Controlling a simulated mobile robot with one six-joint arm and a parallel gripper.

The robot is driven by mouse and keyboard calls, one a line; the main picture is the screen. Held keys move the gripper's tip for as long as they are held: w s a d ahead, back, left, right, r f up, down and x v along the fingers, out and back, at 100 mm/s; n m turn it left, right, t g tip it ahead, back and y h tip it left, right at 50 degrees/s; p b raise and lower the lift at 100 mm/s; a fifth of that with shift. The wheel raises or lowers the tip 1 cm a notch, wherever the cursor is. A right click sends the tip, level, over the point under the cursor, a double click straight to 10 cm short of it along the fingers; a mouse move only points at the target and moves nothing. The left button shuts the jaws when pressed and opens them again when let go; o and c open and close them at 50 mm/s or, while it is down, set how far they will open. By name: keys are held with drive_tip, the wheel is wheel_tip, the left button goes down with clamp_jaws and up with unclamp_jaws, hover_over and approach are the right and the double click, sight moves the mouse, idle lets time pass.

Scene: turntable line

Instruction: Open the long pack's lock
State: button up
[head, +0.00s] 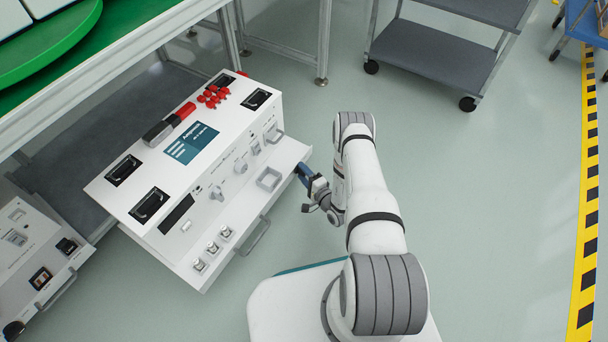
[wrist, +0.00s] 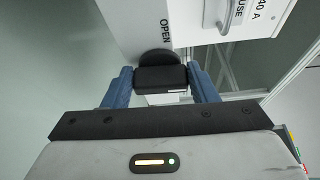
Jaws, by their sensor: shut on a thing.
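The long white pack (head: 170,205) stands low at the left in the head view, with a screen, black recessed grips and red parts on its top. My gripper (head: 304,174) is at its right end. In the wrist view, my gripper's blue fingers (wrist: 161,80) are shut on a black lock handle (wrist: 160,76) from both sides. A dark round base (wrist: 156,56) shows behind the handle, on a white face (wrist: 140,22) with the word OPEN printed on it. In the head view the lock is hidden.
A second white unit (head: 35,235) stands at the far left. A bench with a green top (head: 95,35) is above and behind the pack. A grey cart (head: 430,55) stands at the back. A white fuse box (wrist: 240,15) is close at the wrist view's upper right.

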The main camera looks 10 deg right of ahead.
drive_tip(key=shift+s+a+f+n, duration=0.1)
drive_tip(key=shift+n, duration=0.4)
drive_tip(key=o, duration=1)
drive_tip(key=p+v, duration=0.2)
drive_tip(key=v, duration=0.5)
drive_tip(key=shift+s+d+f, duration=0.1)
drive_tip(key=shift+s+d, duration=0.15)
drive_tip(key=shift+s, duration=0.1)
